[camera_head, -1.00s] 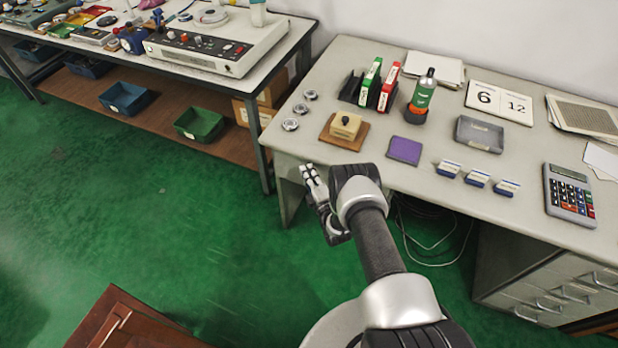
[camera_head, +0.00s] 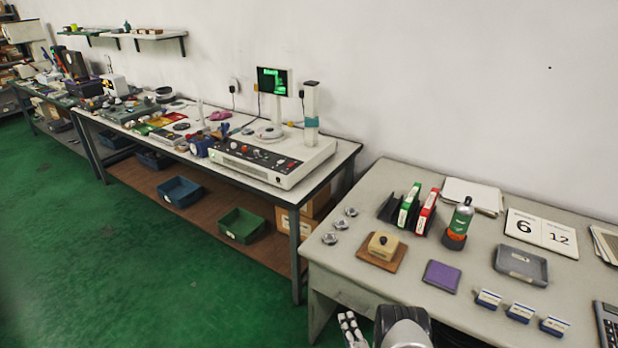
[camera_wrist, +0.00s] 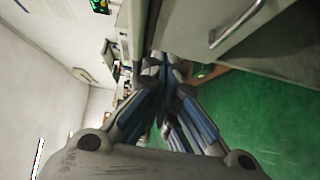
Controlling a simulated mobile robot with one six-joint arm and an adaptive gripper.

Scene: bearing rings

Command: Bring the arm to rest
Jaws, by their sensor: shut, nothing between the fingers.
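My gripper (camera_head: 351,328) shows at the bottom edge of the head view, in front of the grey desk's (camera_head: 338,266) front edge and apart from the things on it. Its fingers also show in the wrist view (camera_wrist: 165,68), drawn together with nothing between them. Three small metal bearing rings (camera_head: 338,223) stand in a slanted row at the desk's left end. Most of my arm is below the head view's bottom edge.
A long workbench (camera_head: 245,175) stands to the left. Green floor (camera_head: 130,260) is open in front.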

